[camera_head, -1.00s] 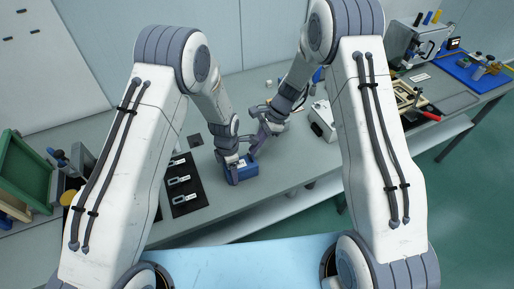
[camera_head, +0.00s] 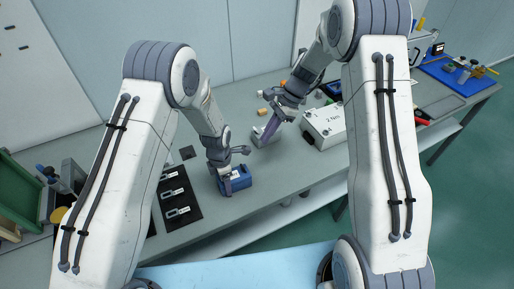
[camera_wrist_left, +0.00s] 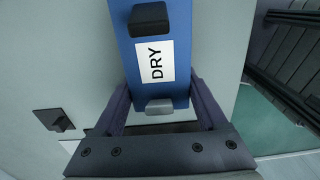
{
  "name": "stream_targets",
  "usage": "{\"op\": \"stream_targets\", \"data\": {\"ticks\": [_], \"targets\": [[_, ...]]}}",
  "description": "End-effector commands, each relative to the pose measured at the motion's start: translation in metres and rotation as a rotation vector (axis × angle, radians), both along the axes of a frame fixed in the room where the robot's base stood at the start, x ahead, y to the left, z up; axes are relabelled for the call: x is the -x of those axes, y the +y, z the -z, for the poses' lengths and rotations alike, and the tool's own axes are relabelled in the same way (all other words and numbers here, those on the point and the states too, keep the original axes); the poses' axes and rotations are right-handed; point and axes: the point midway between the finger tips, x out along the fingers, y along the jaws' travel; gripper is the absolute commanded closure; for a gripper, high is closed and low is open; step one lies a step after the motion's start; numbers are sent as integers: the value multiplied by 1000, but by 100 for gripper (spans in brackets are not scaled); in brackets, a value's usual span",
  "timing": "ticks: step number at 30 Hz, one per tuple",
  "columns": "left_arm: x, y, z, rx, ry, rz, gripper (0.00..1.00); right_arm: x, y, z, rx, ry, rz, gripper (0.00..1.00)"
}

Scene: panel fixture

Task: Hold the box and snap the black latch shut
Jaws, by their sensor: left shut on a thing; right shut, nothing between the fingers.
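The blue box (camera_head: 238,180) stands on the grey bench in the head view. In the left wrist view the box (camera_wrist_left: 184,75) has a white DRY label, a black latch (camera_wrist_left: 148,20) at the far end and a grey latch (camera_wrist_left: 159,106) at the near end. I cannot tell whether the black latch is fully closed. My left gripper (camera_head: 226,180) is shut on the box, with its fingers (camera_wrist_left: 160,112) along both sides. My right gripper (camera_head: 266,136) is shut and empty, apart from the box, behind it and to its right.
A black mat (camera_head: 177,208) with several labelled pieces lies left of the box. A white case (camera_head: 324,125) stands to the right of my right gripper. A green bin (camera_head: 22,195) is at the far left. A blue tray (camera_head: 455,75) lies at the far right.

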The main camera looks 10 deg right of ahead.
Motion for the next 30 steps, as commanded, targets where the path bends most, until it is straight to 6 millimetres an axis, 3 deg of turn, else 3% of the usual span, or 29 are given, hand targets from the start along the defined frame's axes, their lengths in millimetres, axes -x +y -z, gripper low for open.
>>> {"op": "stream_targets", "data": {"ticks": [6,11,23,30], "targets": [[0,0,0,1,-1,0,100,-5,-14,-29,1,-2,1,100],[0,0,0,1,-1,0,100,-5,-17,-35,0,1,0,100],[-1,0,0,1,-1,0,100,-5,-17,-34,1,1,0,100],[-1,0,-1,1,-1,0,100,-5,-20,-15,39,-10,0,100]]}}
